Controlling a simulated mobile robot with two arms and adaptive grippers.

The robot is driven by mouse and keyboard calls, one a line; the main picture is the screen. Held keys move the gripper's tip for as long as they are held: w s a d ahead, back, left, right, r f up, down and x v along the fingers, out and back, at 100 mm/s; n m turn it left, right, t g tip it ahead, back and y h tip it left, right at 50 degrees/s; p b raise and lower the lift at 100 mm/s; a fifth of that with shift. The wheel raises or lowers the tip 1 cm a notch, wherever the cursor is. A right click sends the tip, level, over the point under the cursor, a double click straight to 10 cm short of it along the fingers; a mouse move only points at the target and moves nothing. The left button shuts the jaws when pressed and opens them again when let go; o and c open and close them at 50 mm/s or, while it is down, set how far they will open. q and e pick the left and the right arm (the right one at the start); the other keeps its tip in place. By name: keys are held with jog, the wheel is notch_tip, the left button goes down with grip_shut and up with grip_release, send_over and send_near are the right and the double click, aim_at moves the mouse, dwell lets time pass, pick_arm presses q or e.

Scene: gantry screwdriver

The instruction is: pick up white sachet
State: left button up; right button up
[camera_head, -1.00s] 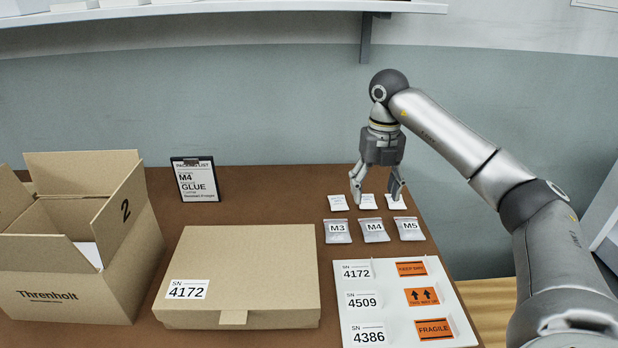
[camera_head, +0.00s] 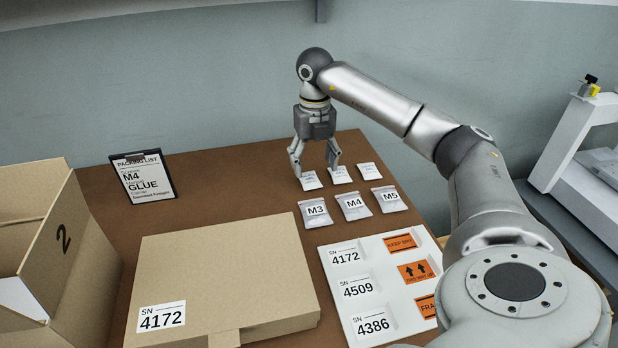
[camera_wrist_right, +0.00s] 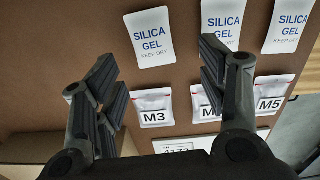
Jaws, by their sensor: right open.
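Three white silica gel sachets lie in a row on the brown table: a left one (camera_head: 311,180), a middle one (camera_head: 342,175) and a right one (camera_head: 369,170). They also show at the top of the right wrist view, as the left (camera_wrist_right: 150,37), middle (camera_wrist_right: 222,22) and right (camera_wrist_right: 288,27) sachets. My right gripper (camera_head: 314,172) is open, pointing down over the left sachet, with nothing between its fingers. In the right wrist view the left sachet lies just beyond the gap between the fingertips (camera_wrist_right: 160,72). My left gripper is not in view.
Grey bags marked M3 (camera_head: 314,213), M4 (camera_head: 353,206) and M5 (camera_head: 389,199) lie just in front of the sachets. A label sheet (camera_head: 378,290), a closed carton (camera_head: 225,268), an open box (camera_head: 85,250) and a packing list (camera_head: 144,178) are also on the table.

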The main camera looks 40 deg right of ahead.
aim_at(311, 180)
jog(key=f, duration=0.5)
jog(key=shift+w+a+b, duration=0.2)
jog(key=shift+a+b, duration=0.05)
jog(key=shift+b, duration=0.05)
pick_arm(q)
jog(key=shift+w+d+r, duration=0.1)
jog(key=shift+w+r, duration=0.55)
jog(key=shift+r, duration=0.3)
pick_arm(e)
jog(key=shift+r, duration=0.1)
jog(key=c, duration=0.9)
jog(key=shift+c, duration=0.2)
